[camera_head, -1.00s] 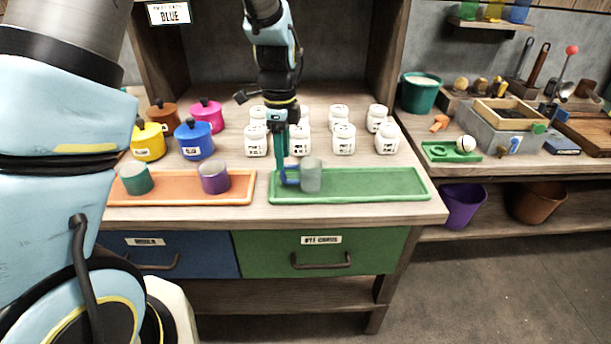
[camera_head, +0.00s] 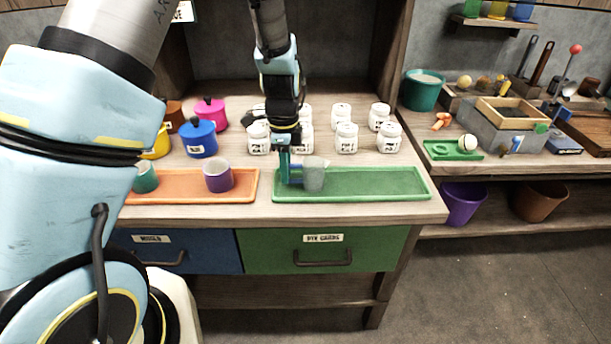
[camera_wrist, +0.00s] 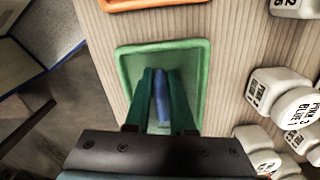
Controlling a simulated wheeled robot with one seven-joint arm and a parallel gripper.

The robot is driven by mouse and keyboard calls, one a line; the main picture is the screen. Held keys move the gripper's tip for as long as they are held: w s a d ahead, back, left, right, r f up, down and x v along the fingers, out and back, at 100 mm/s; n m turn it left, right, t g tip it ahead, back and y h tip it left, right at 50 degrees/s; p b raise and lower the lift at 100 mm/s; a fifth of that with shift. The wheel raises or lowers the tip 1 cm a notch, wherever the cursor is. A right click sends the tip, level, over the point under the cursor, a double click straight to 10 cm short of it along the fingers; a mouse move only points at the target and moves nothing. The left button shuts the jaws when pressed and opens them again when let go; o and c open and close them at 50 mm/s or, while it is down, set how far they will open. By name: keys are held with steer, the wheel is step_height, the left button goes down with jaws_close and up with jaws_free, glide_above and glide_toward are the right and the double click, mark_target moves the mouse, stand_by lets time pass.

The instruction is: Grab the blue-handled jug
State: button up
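The jug (camera_head: 314,176) is a small grey, translucent cup with a blue handle (camera_head: 296,176) on its left side. It stands upright at the left end of the green tray (camera_head: 390,184). My gripper (camera_head: 289,178) points down at the handle, with its teal fingers low over the tray. In the wrist view, the blue handle (camera_wrist: 161,98) lies between the two fingers of my gripper (camera_wrist: 160,80). The fingers are very close to the handle, but I cannot tell whether both press on it. My gripper hides most of the jug body there.
An orange tray (camera_head: 190,184) with a purple cup (camera_head: 218,176) and a green cup (camera_head: 145,177) lies to the left. Several white jars (camera_head: 346,138) stand behind the green tray, close to my gripper. The right part of the green tray is bare.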

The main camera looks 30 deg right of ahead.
jaws_close()
stand_by(0.9)
